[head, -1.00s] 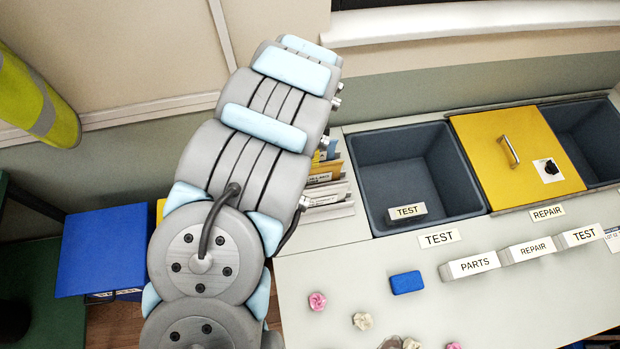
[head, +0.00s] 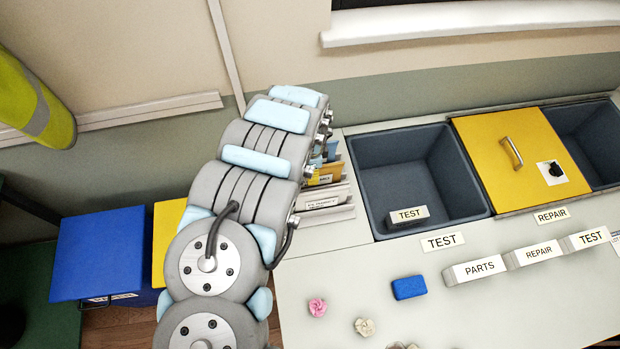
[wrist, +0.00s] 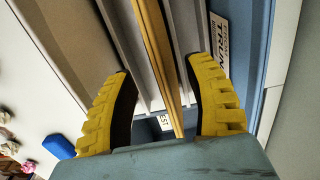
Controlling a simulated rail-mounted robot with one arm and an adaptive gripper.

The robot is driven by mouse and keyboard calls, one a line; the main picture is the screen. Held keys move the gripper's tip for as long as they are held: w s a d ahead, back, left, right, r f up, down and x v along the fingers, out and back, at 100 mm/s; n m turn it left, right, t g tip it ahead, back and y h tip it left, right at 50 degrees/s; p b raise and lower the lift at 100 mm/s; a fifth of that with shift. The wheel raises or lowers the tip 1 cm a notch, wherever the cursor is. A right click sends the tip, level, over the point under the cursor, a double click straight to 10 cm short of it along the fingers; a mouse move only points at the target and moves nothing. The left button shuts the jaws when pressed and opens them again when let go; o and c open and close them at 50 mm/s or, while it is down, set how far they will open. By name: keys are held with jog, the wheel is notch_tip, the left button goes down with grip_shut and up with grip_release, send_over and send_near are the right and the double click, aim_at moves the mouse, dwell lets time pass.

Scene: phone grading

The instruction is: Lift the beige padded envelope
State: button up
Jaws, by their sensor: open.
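In the wrist view, my gripper (wrist: 161,98) shows two yellow ribbed fingers, set wide apart. Between them runs the thin edge of a mustard-beige flat item (wrist: 157,45), standing on edge in a rack. It may be the beige padded envelope, but I cannot tell for certain. The fingers lie on either side of it, and no grip on it shows. In the head view, the rack of upright flat items (head: 325,190) stands left of the dark bin, partly behind my arm, which hides my gripper there.
Grey upright dividers (wrist: 118,35) and a blue surface with a white label (wrist: 218,40) flank the item closely. A dark bin (head: 375,150) and a yellow lid (head: 495,180) lie to the right.

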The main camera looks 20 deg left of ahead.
notch_tip(320, 180, down, 5)
jog(key=shift+w+r, duration=0.1)
jog(key=shift+r, duration=0.1)
jog(key=shift+w+a+f, duration=0.1)
jog(key=shift+a+f, duration=0.05)
jog(key=shift+f, duration=0.15)
dwell(0.3)
grip_shut()
